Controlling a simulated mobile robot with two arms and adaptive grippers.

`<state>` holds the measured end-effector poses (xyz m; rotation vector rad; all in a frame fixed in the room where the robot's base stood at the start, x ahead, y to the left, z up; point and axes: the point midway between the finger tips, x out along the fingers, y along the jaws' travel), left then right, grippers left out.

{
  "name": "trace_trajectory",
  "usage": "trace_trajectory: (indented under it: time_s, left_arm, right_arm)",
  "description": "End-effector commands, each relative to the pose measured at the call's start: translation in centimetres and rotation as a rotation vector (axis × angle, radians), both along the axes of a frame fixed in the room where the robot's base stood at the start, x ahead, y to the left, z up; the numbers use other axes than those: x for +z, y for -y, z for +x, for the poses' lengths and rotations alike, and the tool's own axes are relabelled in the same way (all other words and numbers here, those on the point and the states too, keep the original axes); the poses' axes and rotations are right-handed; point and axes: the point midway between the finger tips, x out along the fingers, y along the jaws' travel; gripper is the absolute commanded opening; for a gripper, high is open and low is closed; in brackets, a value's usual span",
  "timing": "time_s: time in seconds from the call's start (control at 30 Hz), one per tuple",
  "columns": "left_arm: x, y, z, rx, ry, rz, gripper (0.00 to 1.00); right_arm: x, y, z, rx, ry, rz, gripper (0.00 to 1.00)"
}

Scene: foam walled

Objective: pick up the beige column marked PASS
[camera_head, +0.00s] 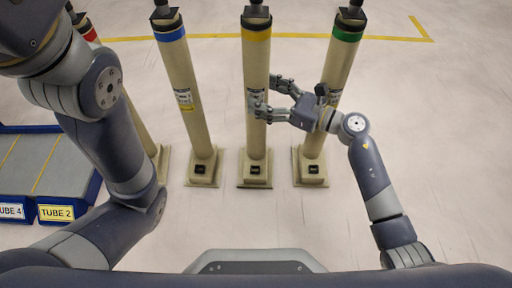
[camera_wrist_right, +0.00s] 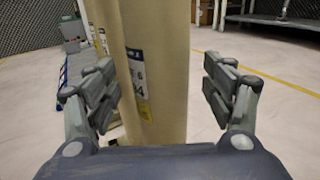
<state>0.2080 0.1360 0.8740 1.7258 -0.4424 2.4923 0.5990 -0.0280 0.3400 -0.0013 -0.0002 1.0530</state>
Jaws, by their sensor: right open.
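Several beige columns stand upright on square bases: one has a blue band (camera_head: 170,34), one a yellow band (camera_head: 256,35), one a green band (camera_head: 347,35), and a red-banded one (camera_head: 90,33) is mostly behind my left arm. My right gripper (camera_head: 266,96) is open, its fingers on either side of the yellow-banded column at label height. In the right wrist view a beige column (camera_wrist_right: 165,60) stands between the spread fingers (camera_wrist_right: 158,85), with a white and blue label (camera_wrist_right: 136,70) and a yellow sticker (camera_wrist_right: 143,109). I cannot read PASS on any column. My left gripper is out of view.
A blue-edged rack (camera_head: 65,165) with tags such as TUBE 2 (camera_head: 57,213) lies at the left. Yellow floor lines (camera_head: 390,39) run behind the columns. The neighbouring columns leave narrow gaps; the floor at the right is clear.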

Motion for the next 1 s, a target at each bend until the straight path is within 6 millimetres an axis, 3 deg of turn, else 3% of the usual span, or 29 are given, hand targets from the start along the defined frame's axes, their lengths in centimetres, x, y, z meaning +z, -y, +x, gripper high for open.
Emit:
trace_trajectory:
  time_s: [0.03, 0.2, 0.43, 0.77, 1.0]
  left_arm:
    - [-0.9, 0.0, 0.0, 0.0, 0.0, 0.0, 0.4]
    - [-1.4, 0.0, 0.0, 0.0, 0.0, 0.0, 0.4]
    - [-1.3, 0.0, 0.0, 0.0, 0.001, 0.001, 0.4]
    - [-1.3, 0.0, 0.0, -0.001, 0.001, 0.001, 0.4]
    - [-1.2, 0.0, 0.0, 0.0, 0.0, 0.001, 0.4]
  right_arm:
    - [-0.3, -0.7, 0.4, 0.001, 0.002, 0.002, 0.76]
    - [-0.1, -1.9, 1.1, 0.0, 0.0, 0.001, 0.76]
    - [0.0, -2.0, 1.2, 0.0, -0.002, 0.001, 0.76]
    - [0.0, -2.0, 1.1, 0.0, -0.002, 0.001, 0.03]
    - [0.6, -2.0, 1.2, -0.001, 0.006, 0.008, 0.0]
